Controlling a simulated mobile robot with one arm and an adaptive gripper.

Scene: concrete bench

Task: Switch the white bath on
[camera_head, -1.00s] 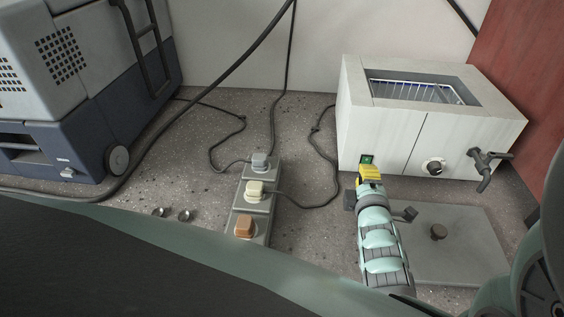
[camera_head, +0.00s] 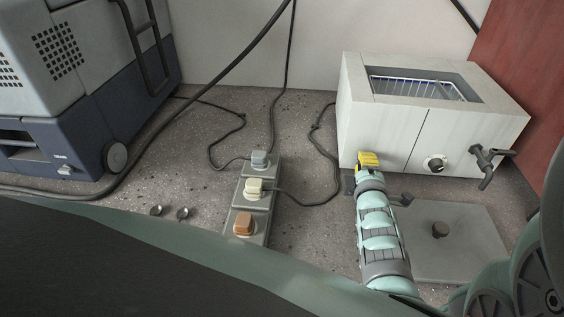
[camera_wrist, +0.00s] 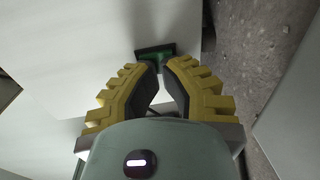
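The white bath (camera_head: 385,130) stands at the right with an open top and a wire rack inside. Its front has a round dark knob (camera_head: 436,164) and a dark tap (camera_head: 487,163). My gripper (camera_head: 368,156), with yellow fingers, is at the lower left of the bath's front. In the wrist view the fingertips (camera_wrist: 160,67) are drawn together, with nothing seen between them. The green switch (camera_wrist: 156,51) shows just beyond the tips, against the white front. I cannot tell whether the tips touch it. In the head view my gripper hides the switch.
A power strip (camera_head: 237,217) with several plugs lies left of my gripper, with cables (camera_head: 335,160) looping behind it. A grey plate (camera_head: 465,255) with a dark knob lies right of my arm. A grey and blue machine (camera_head: 80,140) stands at the left.

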